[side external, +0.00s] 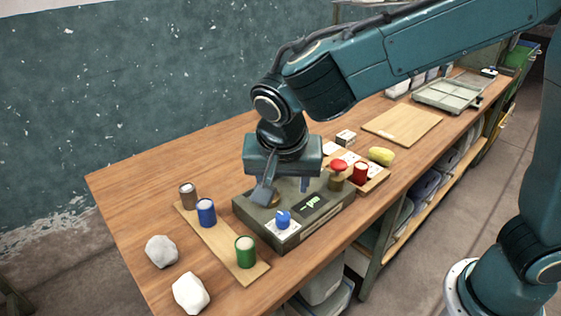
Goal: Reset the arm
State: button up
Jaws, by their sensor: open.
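My gripper (285,190) points down over a grey-green device box (328,221) on the wooden workbench. Its two fingers are apart. The left finger is just above or beside a small brassy round part (274,200) on the box; I cannot tell whether they touch. I see nothing held between the fingers. The box also has a blue knob (283,218) on a white plate, a dark screen (311,204) with a green trace, and a red button (339,166) on a brass-coloured base at the right. My arm reaches in from the upper right.
A wooden board (221,249) at left carries brown, blue and green cylinders. Two whitish rocks (191,292) lie near the left edge. The back left bench is clear.

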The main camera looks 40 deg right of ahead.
jog(key=s+d+r+n+y, duration=0.1)
jog(key=s+d+r+n, duration=0.15)
jog(key=d, duration=0.45)
jog(key=s+d+r+n+y, duration=0.1)
jog(key=s+d+r+n, duration=0.1)
jog(key=s+d+r, duration=0.3)
jog(key=s+d+n+t+y, duration=0.1)
jog(key=s+d+n, duration=0.3)
jog(key=s, duration=0.6)
jog(key=shift+s+d+f+t, duration=0.35)
jog(key=shift+d+t, duration=0.35)
jog(key=shift+d, duration=0.5)
jog(key=shift+n, duration=0.25)
